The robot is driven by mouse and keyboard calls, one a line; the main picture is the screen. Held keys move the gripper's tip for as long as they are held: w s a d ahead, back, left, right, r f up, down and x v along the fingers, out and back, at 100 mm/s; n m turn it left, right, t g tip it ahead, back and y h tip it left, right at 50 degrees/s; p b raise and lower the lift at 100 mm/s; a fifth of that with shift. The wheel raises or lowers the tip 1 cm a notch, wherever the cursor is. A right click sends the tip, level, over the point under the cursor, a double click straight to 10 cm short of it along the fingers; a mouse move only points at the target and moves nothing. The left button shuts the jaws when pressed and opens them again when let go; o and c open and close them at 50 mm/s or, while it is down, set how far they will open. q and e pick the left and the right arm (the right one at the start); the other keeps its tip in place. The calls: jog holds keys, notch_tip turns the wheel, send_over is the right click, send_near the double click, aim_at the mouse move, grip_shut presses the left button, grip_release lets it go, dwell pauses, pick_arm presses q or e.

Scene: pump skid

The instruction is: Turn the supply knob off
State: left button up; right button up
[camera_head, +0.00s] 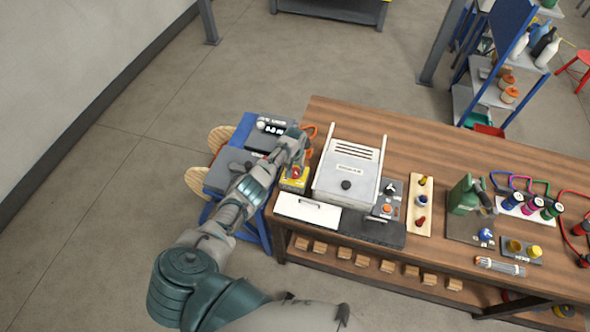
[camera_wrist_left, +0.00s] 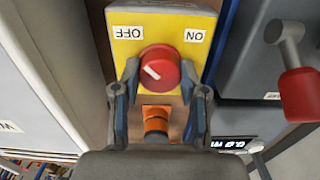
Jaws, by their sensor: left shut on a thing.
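The supply knob (camera_wrist_left: 159,68) is a round red knob with a white pointer line, on a yellow panel (camera_wrist_left: 160,22). The panel reads OFF at left and ON at right, both upside down in the left wrist view. The white line lies on the knob's left part and slants toward the upper left, on the OFF side. My left gripper (camera_wrist_left: 160,72) is shut on the knob, one fingertip at each side. In the head view the left gripper (camera_head: 295,160) is at the table's left end, over the yellow panel (camera_head: 292,185). My right gripper is not in view.
An orange-and-black part (camera_wrist_left: 156,118) sits below the knob between the fingers. A red-handled lever (camera_wrist_left: 299,92) stands on a grey box at right. A white appliance (camera_head: 348,170) stands right of the panel on the wooden table (camera_head: 400,130).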

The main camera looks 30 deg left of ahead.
aim_at(295, 170)
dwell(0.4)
pick_arm(q)
jog(key=o, duration=1.1)
jog(key=shift+f, duration=0.1)
jog(key=shift+o, duration=0.2)
jog(key=shift+a, duration=0.1)
notch_tip(295, 170, up, 12)
jog(key=shift+w, duration=0.15)
jog(key=shift+f, duration=0.1)
